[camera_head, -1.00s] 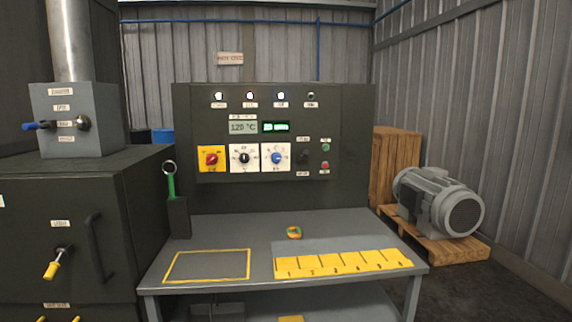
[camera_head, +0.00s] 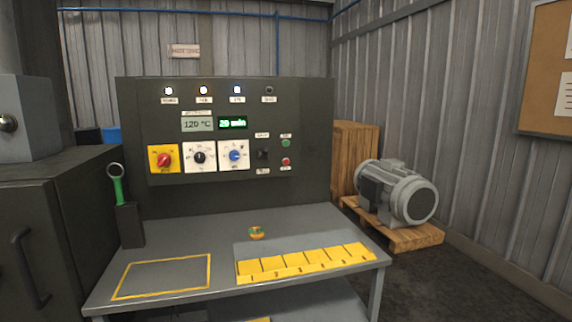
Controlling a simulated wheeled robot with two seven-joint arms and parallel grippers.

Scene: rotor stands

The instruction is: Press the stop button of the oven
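The oven's control panel (camera_head: 225,190) is a dark upright board behind a grey table. At its right side a red button (camera_head: 286,161) sits below a green button (camera_head: 286,143); their labels are too small to read. To their left is a black switch (camera_head: 263,154). The panel also has a red knob on a yellow plate (camera_head: 164,160), a black knob (camera_head: 199,157) and a blue knob (camera_head: 235,155). The displays read 120 °C (camera_head: 198,124) and 20 min (camera_head: 232,122). Neither of my grippers is in view.
The grey table (camera_head: 215,228) stands before the panel, with a small orange-green object (camera_head: 256,233) and a yellow marked strip (camera_head: 305,262) on it. A dark cabinet (camera_head: 60,230) stands at left. A motor on a pallet (camera_head: 398,193) stands at right, with open floor in front.

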